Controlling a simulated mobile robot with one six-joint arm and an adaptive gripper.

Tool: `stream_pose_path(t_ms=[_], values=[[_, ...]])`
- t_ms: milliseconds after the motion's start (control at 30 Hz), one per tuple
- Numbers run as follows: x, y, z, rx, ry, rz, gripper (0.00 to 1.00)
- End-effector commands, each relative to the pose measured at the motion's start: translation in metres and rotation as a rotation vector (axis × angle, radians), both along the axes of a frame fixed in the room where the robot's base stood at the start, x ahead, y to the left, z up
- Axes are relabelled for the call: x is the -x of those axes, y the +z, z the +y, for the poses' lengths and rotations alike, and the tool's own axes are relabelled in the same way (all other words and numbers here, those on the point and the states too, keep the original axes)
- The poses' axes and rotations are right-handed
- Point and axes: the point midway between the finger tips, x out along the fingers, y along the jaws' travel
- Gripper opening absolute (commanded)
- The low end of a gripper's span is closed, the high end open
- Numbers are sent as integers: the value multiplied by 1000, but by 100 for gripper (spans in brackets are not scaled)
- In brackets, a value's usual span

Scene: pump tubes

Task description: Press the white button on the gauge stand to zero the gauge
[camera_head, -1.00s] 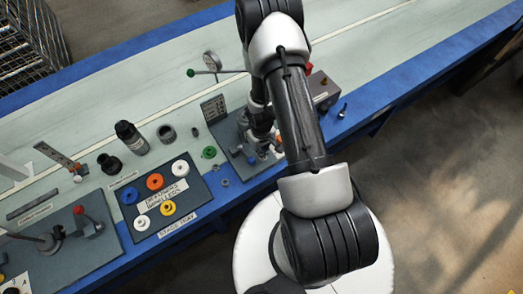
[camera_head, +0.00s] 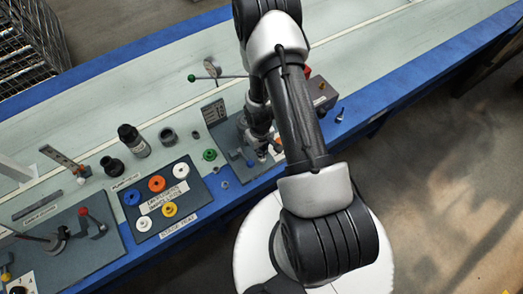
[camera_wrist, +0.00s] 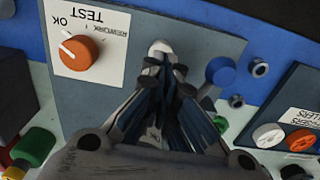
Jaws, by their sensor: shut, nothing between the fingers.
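The gauge stand's grey base plate (camera_head: 228,136) lies at the bench's front edge, partly behind my arm in the head view. Its plate (camera_wrist: 105,100) fills the middle of the wrist view. The white button (camera_wrist: 160,46) shows just beyond my fingertips, its lower part hidden by them. My gripper (camera_wrist: 163,66) is shut and empty, its tips at or very close to the button; I cannot tell whether they touch. A blue knob (camera_wrist: 220,72) is right of the tips. An orange knob (camera_wrist: 78,52) on a white TEST label is to the left.
A dark tray (camera_head: 190,215) with coloured rings stands left of the stand. Black cylinders (camera_head: 134,140) stand behind it. A grey box (camera_head: 318,92) is right of my arm. A green-tipped rod (camera_head: 205,77) sticks out behind the stand.

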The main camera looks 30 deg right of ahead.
Motion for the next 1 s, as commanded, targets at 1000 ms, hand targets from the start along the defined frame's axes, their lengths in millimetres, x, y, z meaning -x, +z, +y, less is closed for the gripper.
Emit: stream_pose_path(t_ms=[1000], values=[[-2,106,0,1,0,-4,0]])
